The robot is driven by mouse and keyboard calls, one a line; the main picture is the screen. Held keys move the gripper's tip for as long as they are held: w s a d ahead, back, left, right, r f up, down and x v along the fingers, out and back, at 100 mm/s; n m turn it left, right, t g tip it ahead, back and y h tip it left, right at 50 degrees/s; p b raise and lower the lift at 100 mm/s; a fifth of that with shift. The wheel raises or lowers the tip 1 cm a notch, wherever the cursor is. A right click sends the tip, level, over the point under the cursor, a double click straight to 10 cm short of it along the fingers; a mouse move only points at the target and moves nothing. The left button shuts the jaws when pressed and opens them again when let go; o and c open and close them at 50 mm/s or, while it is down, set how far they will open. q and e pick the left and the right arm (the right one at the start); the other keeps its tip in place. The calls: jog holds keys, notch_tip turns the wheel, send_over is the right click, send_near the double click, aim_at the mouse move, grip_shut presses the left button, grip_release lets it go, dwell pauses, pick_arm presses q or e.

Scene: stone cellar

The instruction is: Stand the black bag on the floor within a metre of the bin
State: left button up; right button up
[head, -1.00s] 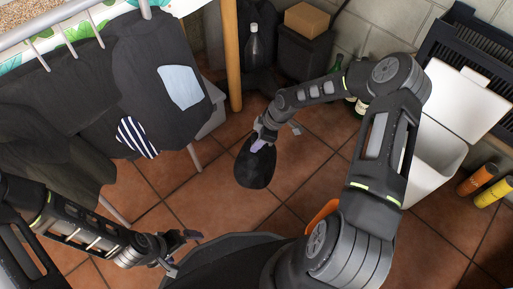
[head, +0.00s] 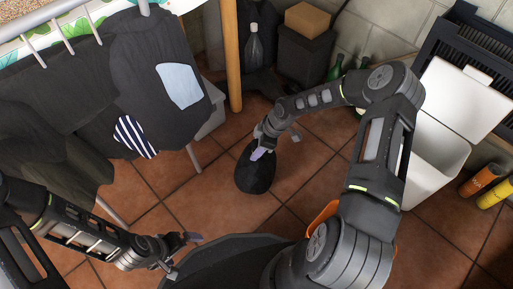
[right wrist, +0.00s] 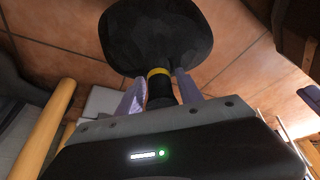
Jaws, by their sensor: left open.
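The black bag (head: 256,178) is a dark rounded sack over the tiled floor, in the middle of the head view. In the right wrist view the bag (right wrist: 158,35) has a narrow neck with a yellow band. My right gripper (head: 261,150) is shut on that neck, one finger on each side. I cannot tell whether the bag's bottom touches the floor. A white bin (head: 435,145) with its lid raised stands at the right, partly hidden by my right arm. My left gripper (head: 180,249) is open and empty at the lower left.
A rack with dark clothes (head: 70,110) fills the left. A wooden post (head: 231,60), a dark box with a cardboard block (head: 307,20) and green bottles (head: 336,68) stand at the back. Orange and yellow tubes (head: 480,180) are at the right. Floor around the bag is clear.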

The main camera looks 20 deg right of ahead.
jog(key=shift+o, duration=0.3)
jog(key=shift+r, duration=0.15)
jog(key=shift+r, duration=0.2)
jog(key=p+v, duration=0.4)
jog(key=v, duration=0.7)
jog(key=shift+d+r+p, duration=0.15)
jog(key=shift+r+p, duration=0.1)
jog(key=shift+p, duration=0.15)
jog(key=shift+s, duration=0.1)
jog(key=s+a+f+m+y, duration=0.1)
jog(key=s+a+f+m, duration=0.2)
jog(key=a, duration=0.6)
jog(key=s+a+f+m+y, duration=0.1)
jog(key=s+a+f+m, duration=0.15)
jog(key=s+a, duration=0.4)
jog(key=s+a+f+m+h, duration=0.1)
jog(key=s+a+m, duration=0.1)
jog(key=s+m, duration=0.2)
jog(key=s+a+f+m+g+h, duration=0.1)
jog(key=s+a+f+m, duration=0.1)
jog(key=s, duration=0.5)
jog(key=a+m, duration=0.1)
jog(key=m, duration=0.1)
jog(key=shift+s+m, duration=0.25)
jog(key=shift+m, duration=0.1)
